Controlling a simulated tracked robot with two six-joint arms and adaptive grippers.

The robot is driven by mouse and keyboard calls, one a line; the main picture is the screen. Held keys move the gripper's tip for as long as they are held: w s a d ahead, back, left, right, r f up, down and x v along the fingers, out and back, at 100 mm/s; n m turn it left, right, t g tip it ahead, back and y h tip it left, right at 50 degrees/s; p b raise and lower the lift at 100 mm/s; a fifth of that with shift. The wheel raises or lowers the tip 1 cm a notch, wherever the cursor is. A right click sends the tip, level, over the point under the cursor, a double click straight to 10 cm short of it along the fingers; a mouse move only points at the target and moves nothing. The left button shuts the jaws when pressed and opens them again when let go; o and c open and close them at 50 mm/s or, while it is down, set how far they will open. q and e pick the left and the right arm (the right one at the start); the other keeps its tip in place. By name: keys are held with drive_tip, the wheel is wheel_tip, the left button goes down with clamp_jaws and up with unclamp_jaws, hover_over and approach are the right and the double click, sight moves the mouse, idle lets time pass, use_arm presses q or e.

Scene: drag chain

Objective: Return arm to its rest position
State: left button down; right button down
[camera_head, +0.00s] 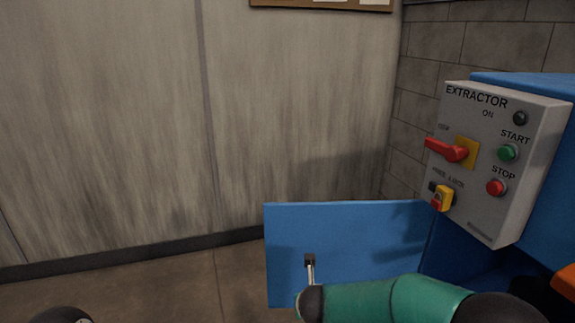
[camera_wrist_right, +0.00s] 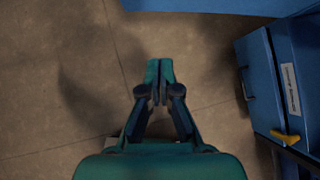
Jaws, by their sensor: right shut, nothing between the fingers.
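My right arm (camera_head: 395,298), green with dark joints, reaches in from the lower right of the head view, in front of a blue panel (camera_head: 345,235). The right gripper is not clearly visible there. In the right wrist view my right gripper (camera_wrist_right: 160,78) is shut, its fingertips together and empty above the floor. Nothing touches the fingers. My left gripper is not in view.
A grey EXTRACTOR control box (camera_head: 490,165) with a red rotary handle (camera_head: 447,150) is on the right. The blue panel stands out beside a blue cabinet (camera_head: 535,88). In the wrist view, a blue unit (camera_wrist_right: 290,75) with a yellow part (camera_wrist_right: 285,137) is right. Floor (camera_wrist_right: 50,75) is clear left.

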drive_tip(key=s+d+f+n+g+h, duration=0.15)
drive_tip(key=s+d+f, duration=0.25)
drive_tip(key=d+f, duration=0.55)
drive_tip(key=s+d+f+n+g, duration=0.3)
drive_tip(key=s+d+f+n, duration=0.2)
drive_tip(key=s+f+n, duration=0.6)
drive_tip(key=s+a+f+n+g+y, duration=0.1)
drive_tip(key=s+a+n+y, duration=0.2)
drive_tip(key=s+n, duration=0.6)
drive_tip(key=s+a+f+n+g+y, duration=0.2)
drive_tip(key=s+a+n, duration=0.2)
drive_tip(key=s+n, duration=0.55)
drive_tip(key=w+r+n+p, duration=0.2)
drive_tip(key=w+r+p, duration=0.1)
drive_tip(key=r+p, duration=1.2)
drive_tip(key=shift+d+r+p, duration=0.15)
drive_tip(key=shift+r+p, duration=0.2)
drive_tip(key=shift+r, duration=0.1)
drive_tip(key=shift+t, duration=0.25)
